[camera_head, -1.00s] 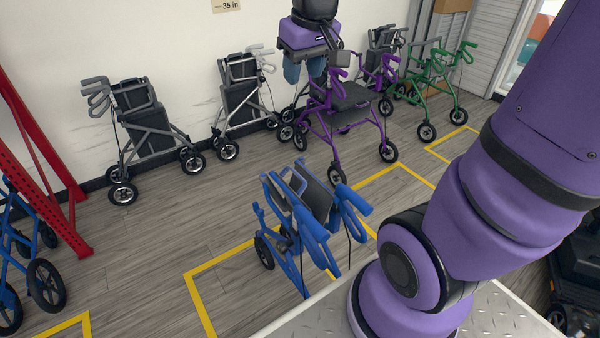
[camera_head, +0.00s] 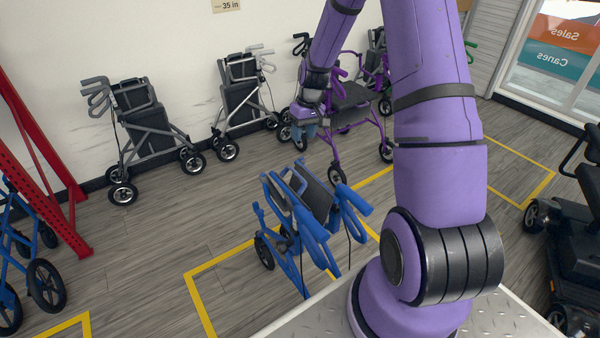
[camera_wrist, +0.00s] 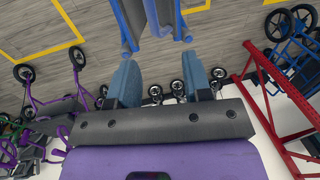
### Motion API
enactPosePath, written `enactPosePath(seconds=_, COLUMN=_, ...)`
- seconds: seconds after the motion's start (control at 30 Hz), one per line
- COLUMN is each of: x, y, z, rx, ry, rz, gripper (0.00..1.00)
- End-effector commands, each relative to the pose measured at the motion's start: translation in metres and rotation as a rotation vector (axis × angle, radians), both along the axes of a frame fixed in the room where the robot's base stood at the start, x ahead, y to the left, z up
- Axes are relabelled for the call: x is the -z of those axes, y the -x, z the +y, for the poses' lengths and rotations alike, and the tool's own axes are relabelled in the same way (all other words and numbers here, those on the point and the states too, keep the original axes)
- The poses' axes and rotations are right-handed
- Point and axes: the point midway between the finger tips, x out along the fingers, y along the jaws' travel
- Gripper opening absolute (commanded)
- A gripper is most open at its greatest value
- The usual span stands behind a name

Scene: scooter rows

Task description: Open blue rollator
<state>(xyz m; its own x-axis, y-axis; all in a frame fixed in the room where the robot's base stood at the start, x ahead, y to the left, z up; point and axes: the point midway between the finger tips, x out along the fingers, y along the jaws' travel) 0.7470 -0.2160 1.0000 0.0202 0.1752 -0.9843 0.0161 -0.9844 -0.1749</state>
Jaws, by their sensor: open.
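The blue rollator (camera_head: 312,214) stands folded on the floor in front of my base, inside a yellow floor outline. Its two blue handles point toward me. In the wrist view its blue frame (camera_wrist: 130,25) shows at the top centre, beyond the fingertips. My gripper (camera_head: 303,136) is up behind the rollator and apart from it, in front of the purple rollator in the head view. In the wrist view its two blue-grey fingers (camera_wrist: 161,82) are spread, with nothing between them.
A purple rollator (camera_head: 345,112) stands open behind. A red rack post (camera_head: 45,165) and another blue rollator (camera_head: 40,270) are at left. A black scooter (camera_head: 575,235) is at right. Floor left of the folded blue rollator is clear.

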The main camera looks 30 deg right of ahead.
Motion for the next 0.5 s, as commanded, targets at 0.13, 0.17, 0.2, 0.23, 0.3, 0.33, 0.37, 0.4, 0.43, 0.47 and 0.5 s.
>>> enactPosePath(seconds=0.13, x=0.038, y=-0.004, z=-0.011, rx=0.009, ry=-0.031, rz=0.018, gripper=0.45)
enactPosePath(seconds=0.17, x=0.042, y=-0.004, z=-0.012, rx=0.010, ry=-0.035, rz=0.021, gripper=0.45)
enactPosePath(seconds=0.2, x=0.047, y=-0.005, z=-0.013, rx=0.010, ry=-0.039, rz=0.022, gripper=0.45)
enactPosePath(seconds=0.23, x=0.051, y=-0.005, z=-0.013, rx=0.010, ry=-0.042, rz=0.023, gripper=0.45)
enactPosePath(seconds=0.3, x=0.055, y=-0.005, z=-0.014, rx=0.011, ry=-0.045, rz=0.023, gripper=0.45)
enactPosePath(seconds=0.33, x=0.057, y=-0.005, z=-0.014, rx=0.011, ry=-0.046, rz=0.023, gripper=0.45)
enactPosePath(seconds=0.37, x=0.059, y=-0.005, z=-0.014, rx=0.011, ry=-0.046, rz=0.023, gripper=0.45)
enactPosePath(seconds=0.4, x=0.062, y=-0.005, z=-0.014, rx=0.011, ry=-0.047, rz=0.024, gripper=0.45)
enactPosePath(seconds=0.43, x=0.064, y=-0.005, z=-0.013, rx=0.011, ry=-0.047, rz=0.025, gripper=0.45)
enactPosePath(seconds=0.47, x=0.068, y=-0.005, z=-0.012, rx=0.011, ry=-0.047, rz=0.025, gripper=0.45)
enactPosePath(seconds=0.5, x=0.072, y=-0.005, z=-0.011, rx=0.011, ry=-0.047, rz=0.026, gripper=0.45)
